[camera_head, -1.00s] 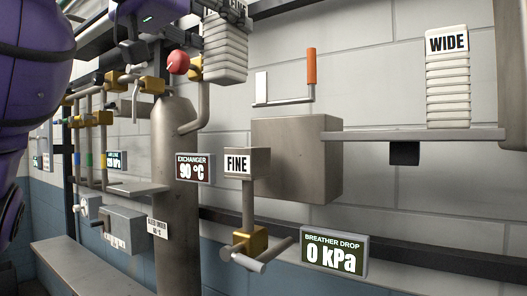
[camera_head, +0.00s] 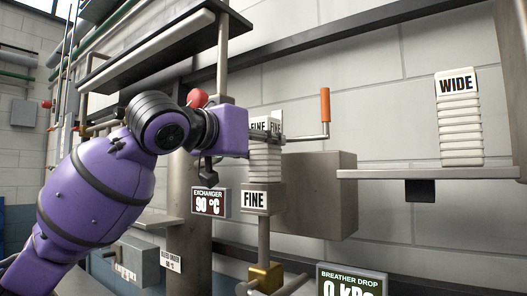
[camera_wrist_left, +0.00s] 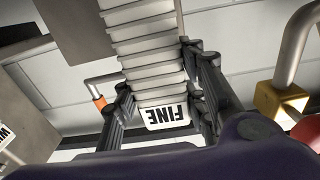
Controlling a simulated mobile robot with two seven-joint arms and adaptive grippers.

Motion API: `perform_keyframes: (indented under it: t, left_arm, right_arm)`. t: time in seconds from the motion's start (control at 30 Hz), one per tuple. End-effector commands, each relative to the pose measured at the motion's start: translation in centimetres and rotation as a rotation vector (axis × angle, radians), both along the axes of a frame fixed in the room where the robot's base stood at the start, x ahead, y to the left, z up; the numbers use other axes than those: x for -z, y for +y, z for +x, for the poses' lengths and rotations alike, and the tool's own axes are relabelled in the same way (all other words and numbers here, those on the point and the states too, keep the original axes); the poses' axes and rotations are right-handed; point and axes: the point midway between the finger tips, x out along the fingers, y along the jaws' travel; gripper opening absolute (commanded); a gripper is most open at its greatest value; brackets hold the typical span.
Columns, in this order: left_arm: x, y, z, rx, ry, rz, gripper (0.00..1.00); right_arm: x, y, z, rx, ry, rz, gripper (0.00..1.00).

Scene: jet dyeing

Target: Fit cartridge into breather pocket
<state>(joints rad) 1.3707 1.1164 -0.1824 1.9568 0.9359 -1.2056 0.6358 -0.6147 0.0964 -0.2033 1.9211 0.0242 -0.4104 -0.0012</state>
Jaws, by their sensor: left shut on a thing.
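A white ribbed cartridge labelled FINE (camera_head: 264,165) stands upright just over the grey pocket labelled FINE (camera_head: 255,199), which sits on top of a vertical pipe. In the head view its lower end meets the pocket's top edge; I cannot tell whether it is inside. My left gripper (camera_head: 265,138) is shut on the cartridge's upper part, near its label. The left wrist view shows the cartridge (camera_wrist_left: 147,48) between the two fingers (camera_wrist_left: 160,98); its far end and the pocket opening are not clear there. My right gripper is not in view.
A grey box (camera_head: 318,195) stands right behind the pocket, with an orange-handled lever (camera_head: 325,106) above it. A WIDE cartridge (camera_head: 459,125) stands on a shelf (camera_head: 425,173) at right. The exchanger display (camera_head: 209,202) and breather drop display (camera_head: 350,284) are nearby.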

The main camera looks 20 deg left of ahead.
Motion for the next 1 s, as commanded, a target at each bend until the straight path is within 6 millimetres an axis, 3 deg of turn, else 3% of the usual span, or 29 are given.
perform_keyframes:
  t: [0.13, 0.37, 0.4, 0.5, 0.83, 1.0]
  left_arm:
    - [2.2, 0.0, 0.0, 0.000, 0.009, 0.005, 0.00]
    - [2.9, -0.1, 0.2, 0.000, 0.019, 0.006, 0.00]
    - [2.9, -0.1, 0.3, 0.000, 0.018, 0.006, 0.42]
    - [2.7, 0.0, 0.2, 0.000, 0.014, 0.004, 0.56]
    - [2.2, 0.1, -0.1, 0.000, 0.006, 0.002, 0.57]
    - [2.2, 0.7, -1.7, -0.001, 0.003, 0.002, 0.57]
  right_arm:
    - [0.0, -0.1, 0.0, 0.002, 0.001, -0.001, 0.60]
    - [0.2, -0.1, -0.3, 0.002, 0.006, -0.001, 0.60]
    - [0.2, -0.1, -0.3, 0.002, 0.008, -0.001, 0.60]
    - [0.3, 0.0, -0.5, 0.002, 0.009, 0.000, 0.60]
    - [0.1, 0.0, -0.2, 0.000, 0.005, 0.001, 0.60]
    - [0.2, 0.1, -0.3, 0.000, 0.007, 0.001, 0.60]
